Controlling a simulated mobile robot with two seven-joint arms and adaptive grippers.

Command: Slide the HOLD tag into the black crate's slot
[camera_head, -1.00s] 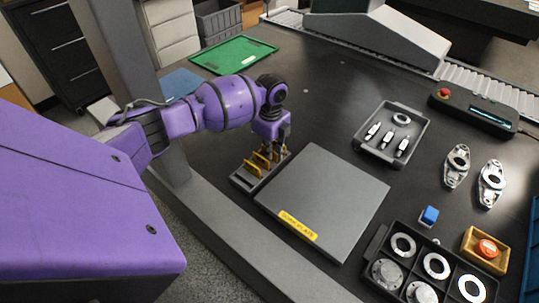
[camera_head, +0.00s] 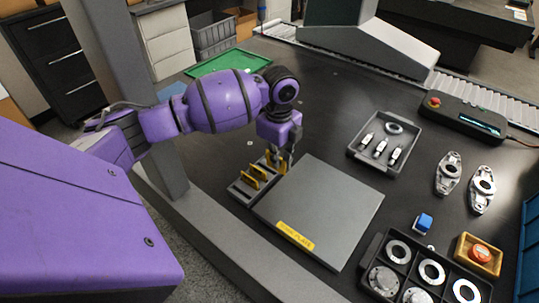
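Several thin yellow tags (camera_head: 258,174) stand on edge in a small dark rack (camera_head: 240,191) beside the grey plate's left corner; their lettering is too small to read. My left gripper (camera_head: 281,160) points down at the rack's far end, right at the farthest yellow tags. Its fingers are small and partly merge with the tags, so I cannot tell whether they grip one. A black compartment crate (camera_head: 375,249) at the lower right holds metal rings and discs; no slot can be made out on it. My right gripper is out of view.
A grey flat plate (camera_head: 325,207) with a yellow label lies right of the rack.

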